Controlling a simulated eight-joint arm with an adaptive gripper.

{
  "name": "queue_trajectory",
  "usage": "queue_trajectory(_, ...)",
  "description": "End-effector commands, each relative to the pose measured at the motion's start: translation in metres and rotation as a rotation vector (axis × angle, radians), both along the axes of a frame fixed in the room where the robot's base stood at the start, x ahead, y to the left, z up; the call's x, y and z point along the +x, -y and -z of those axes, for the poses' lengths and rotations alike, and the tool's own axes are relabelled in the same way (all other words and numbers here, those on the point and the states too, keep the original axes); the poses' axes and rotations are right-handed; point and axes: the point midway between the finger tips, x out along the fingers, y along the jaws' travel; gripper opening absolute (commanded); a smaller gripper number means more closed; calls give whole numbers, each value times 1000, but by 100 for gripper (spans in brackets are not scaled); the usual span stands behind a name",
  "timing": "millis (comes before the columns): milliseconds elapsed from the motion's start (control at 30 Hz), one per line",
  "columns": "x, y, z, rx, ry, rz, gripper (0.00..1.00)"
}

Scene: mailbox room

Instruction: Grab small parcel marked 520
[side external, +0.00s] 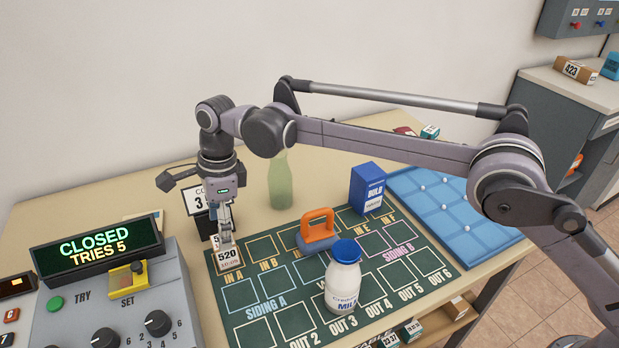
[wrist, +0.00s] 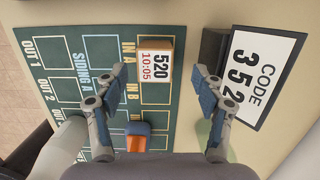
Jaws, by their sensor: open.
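The small parcel marked 520 (side external: 229,258) is a tan box with a white label reading 520 and 10:05. It rests at the far left corner of the green board (side external: 237,312), near the IN A and IN B labels. In the wrist view the parcel (wrist: 155,60) lies ahead of the fingertips, roughly between their lines. My gripper (side external: 225,238) is directly above the parcel in the side view, pointing down. In the wrist view my gripper (wrist: 156,92) has its fingers wide apart with nothing between them.
A CODE sign (wrist: 262,75) on a dark stand is close to one finger. An orange-handled block (side external: 317,232), a milk bottle (side external: 343,280), a green glass bottle (side external: 281,182) and a blue box (side external: 367,188) stand nearby. A control panel with a CLOSED display (side external: 95,246) is at left.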

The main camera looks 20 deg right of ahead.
Motion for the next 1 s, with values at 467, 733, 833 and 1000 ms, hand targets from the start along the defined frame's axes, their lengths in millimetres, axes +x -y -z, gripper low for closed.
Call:
queue_trajectory(467, -7, -3, 47, 1, 1, -1, 69)
queue_trajectory(733, -7, -3, 47, 0, 1, -1, 52)
queue_trajectory(833, -7, -3, 47, 0, 1, -1, 23)
queue_trajectory(1000, -7, -3, 47, 1, 1, -1, 7)
